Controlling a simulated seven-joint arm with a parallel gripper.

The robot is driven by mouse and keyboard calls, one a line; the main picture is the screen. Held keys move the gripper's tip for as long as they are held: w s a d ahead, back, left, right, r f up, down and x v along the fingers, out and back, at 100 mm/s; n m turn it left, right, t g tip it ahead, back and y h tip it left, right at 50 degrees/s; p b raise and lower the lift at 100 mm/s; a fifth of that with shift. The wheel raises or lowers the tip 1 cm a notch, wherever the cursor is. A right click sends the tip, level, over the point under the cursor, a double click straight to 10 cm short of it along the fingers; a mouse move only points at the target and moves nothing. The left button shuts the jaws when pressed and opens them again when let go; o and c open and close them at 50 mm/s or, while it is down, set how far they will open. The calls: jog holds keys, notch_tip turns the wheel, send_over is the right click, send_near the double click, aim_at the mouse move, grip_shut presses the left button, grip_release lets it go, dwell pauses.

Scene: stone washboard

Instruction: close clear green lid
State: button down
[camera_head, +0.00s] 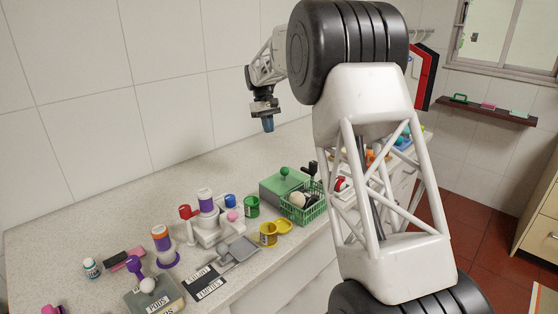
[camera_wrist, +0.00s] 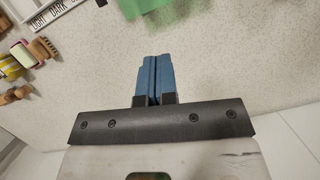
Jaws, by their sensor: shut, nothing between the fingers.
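A green lid-like piece (camera_head: 272,187) with a round green knob on top sits on the counter, directly behind and against a green basket (camera_head: 316,212). I cannot tell whether it is hinged to the basket or how far it is open. A pale ball and other items show in the basket. In the wrist view a flat green surface (camera_wrist: 185,18) shows at the top edge, partly cut off. My gripper (camera_head: 268,126) hangs in the air above and behind the green piece, apart from it. Its blue fingers (camera_wrist: 153,60) are together and empty.
A yellow cup (camera_head: 268,236) with its lid open and a green cup (camera_head: 252,207) stand left of the basket. Bottles and a white holder stand further left, with a box marked PODS (camera_head: 155,303) in front. The counter (camera_head: 130,215) is clear towards the back wall.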

jog(key=shift+f, duration=0.1)
dwell(0.3)
send_over(280, 176)
jog(key=w+a, duration=0.1)
jog(key=w, duration=0.1)
jog(key=f, duration=0.9)
jog(key=shift+a+f, duration=0.2)
jog(key=shift+f, duration=0.15)
jog(key=shift+s+d+f, duration=0.2)
jog(key=shift+s+d, duration=0.3)
jog(key=shift+s, duration=0.3)
jog(key=shift+d, duration=0.1)
jog(key=shift+s+d, duration=4.05)
jog(key=shift+s, duration=0.1)
jog(key=shift+w, duration=0.1)
